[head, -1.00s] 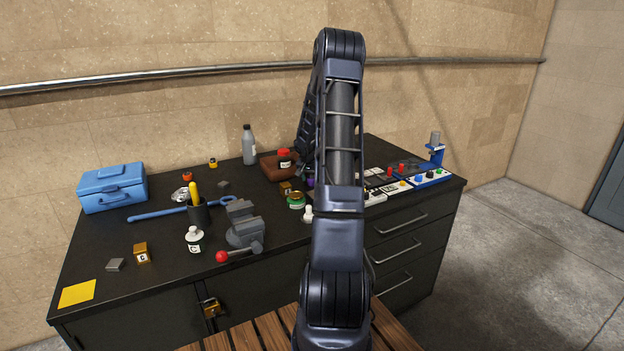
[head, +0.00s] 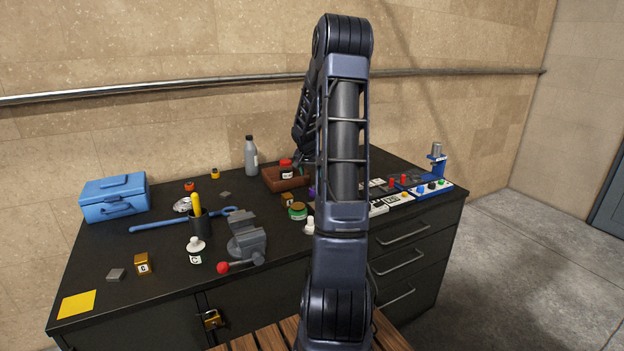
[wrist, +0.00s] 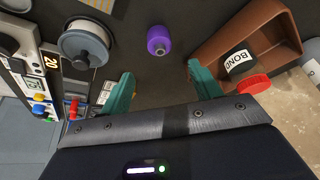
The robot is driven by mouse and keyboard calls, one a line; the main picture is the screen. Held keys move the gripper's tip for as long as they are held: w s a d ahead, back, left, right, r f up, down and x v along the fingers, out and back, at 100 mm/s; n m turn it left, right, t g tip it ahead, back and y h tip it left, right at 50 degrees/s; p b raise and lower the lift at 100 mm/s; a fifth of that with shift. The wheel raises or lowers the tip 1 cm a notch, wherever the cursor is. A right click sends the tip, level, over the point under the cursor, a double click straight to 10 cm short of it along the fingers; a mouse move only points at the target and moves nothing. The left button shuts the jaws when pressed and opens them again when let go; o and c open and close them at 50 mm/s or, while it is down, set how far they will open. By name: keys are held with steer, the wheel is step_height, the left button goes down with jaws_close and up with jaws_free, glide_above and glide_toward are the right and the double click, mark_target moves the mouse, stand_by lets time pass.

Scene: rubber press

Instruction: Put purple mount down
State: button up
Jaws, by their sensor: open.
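The purple mount (wrist: 160,41) is a short purple cylinder with a dark round end. In the wrist view it stands on the dark bench top beyond my open fingers, apart from both. In the head view only a sliver of purple (head: 312,191) shows beside my arm. My gripper (wrist: 162,85) has two teal fingers spread wide with nothing between them. My arm hides the gripper in the head view.
A brown tray (wrist: 215,50) with a red-capped BOND bottle (wrist: 238,66) is close by my right finger. A grey round device (wrist: 86,48) and a button panel (wrist: 42,108) are to the left. Bare bench lies around the mount.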

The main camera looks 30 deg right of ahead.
steer(key=s+a+r+n, duration=0.4)
steer(key=s+a+r, duration=1.3)
steer(key=s, duration=0.1)
steer(key=s+a+n+y, duration=0.1)
steer(key=s+a, duration=0.2)
steer(key=s, duration=0.4)
steer(key=s+a+r+n+t+y, duration=0.1)
steer(key=s+a+n, duration=0.1)
steer(key=s, duration=0.5)
steer(key=s+a+n+y, duration=0.1)
steer(key=s+a+n, duration=0.1)
steer(key=s+a, duration=0.3)
steer(key=shift+s+r, duration=0.15)
steer(key=shift+s, duration=1.4)
steer(key=shift+a, duration=0.1)
